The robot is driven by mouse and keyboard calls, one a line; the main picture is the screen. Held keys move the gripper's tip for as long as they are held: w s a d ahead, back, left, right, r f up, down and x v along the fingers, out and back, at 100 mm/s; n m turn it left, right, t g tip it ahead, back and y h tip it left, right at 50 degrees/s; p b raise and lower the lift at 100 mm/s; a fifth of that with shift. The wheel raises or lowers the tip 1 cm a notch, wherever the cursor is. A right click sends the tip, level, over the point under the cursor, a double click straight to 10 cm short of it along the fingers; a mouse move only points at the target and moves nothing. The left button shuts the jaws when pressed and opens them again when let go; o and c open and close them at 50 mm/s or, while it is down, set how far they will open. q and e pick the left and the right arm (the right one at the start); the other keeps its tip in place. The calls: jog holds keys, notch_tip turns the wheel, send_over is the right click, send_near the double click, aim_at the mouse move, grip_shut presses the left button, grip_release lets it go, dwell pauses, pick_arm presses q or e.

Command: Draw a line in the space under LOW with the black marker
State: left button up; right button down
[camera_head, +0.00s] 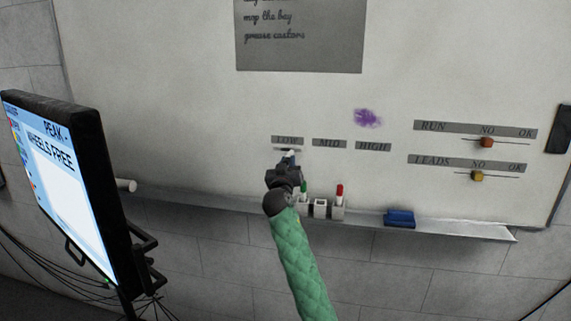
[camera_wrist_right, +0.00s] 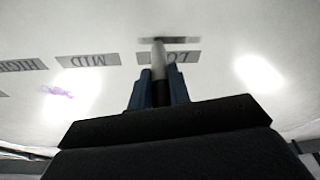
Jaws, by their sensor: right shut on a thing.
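The whiteboard's LOW label (camera_head: 287,140) is a grey strip at the left of the MID and HIGH labels. It shows upside down in the right wrist view (camera_wrist_right: 176,57). A short dark horizontal streak (camera_wrist_right: 180,40) lies on the board just under LOW. My right gripper (camera_head: 289,161) is in front of the board, under LOW, shut on the marker (camera_wrist_right: 159,62). The marker has a pale barrel, dark near the jaws, and points at the board. Its far end overlaps the streak; I cannot tell whether it touches the board. My left gripper is not in view.
The tray (camera_head: 450,227) below holds a green marker (camera_head: 304,188), a red marker (camera_head: 339,192) in holders, and a blue eraser (camera_head: 399,218). A purple smudge (camera_head: 367,118) is above HIGH. A monitor (camera_head: 65,185) stands at left. RUN and LEADS sliders are at right.

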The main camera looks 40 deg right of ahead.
jog(key=shift+s+d, duration=0.2)
jog(key=shift+s, duration=0.1)
jog(key=shift+s+d, duration=0.1)
jog(key=shift+s+d, duration=0.35)
jog(key=shift+s, duration=0.1)
dwell(0.4)
jog(key=shift+s+d, duration=0.45)
jog(key=shift+s, duration=0.05)
dwell(0.3)
jog(key=shift+w+a+b, duration=0.1)
jog(key=shift+w+b, duration=0.05)
jog(key=shift+b, duration=0.2)
jog(key=shift+w+a, duration=0.4)
jog(key=shift+b, duration=0.35)
